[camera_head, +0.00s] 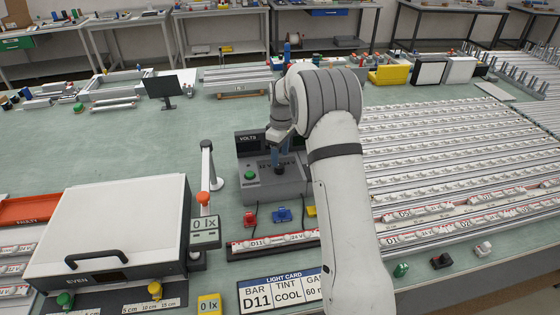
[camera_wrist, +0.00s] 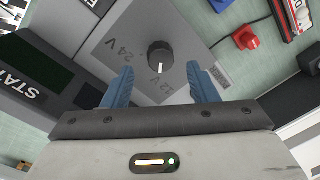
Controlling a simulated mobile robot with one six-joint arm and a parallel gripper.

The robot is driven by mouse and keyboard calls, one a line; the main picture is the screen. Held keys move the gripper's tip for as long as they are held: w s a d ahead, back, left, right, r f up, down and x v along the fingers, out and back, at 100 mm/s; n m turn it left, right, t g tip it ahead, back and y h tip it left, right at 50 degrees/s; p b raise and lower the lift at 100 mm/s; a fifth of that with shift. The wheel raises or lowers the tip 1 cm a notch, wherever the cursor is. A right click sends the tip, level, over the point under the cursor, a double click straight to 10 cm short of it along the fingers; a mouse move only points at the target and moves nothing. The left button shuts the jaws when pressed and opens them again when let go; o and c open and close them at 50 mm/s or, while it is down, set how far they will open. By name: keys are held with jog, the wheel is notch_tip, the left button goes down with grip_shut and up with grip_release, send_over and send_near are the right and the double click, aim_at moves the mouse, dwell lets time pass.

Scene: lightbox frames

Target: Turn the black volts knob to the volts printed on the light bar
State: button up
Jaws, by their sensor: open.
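The black volts knob (camera_wrist: 160,57) stands on a grey panel in the wrist view. Its white mark points toward the bottom of the picture, to the side of the printed 12 V; the 24 V print is at its upper left. My gripper (camera_wrist: 160,70) is open, with one blue finger on either side of the knob, apart from it in the picture.
A green button (camera_head: 250,174) is on the box's left. Red (camera_head: 250,218) and blue (camera_head: 282,215) plugs lie in front of it. A light meter (camera_head: 205,232) and a white-lidded case (camera_head: 110,230) stand left. Racks of bars fill the right.

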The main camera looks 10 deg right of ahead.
aim_at(280, 165)
jog(key=shift+s+a+f+p, duration=0.1)
jog(key=shift+f+p, duration=0.25)
jog(key=shift+f, duration=1.75)
jog(key=shift+c, duration=0.4)
jog(key=c, duration=0.9)
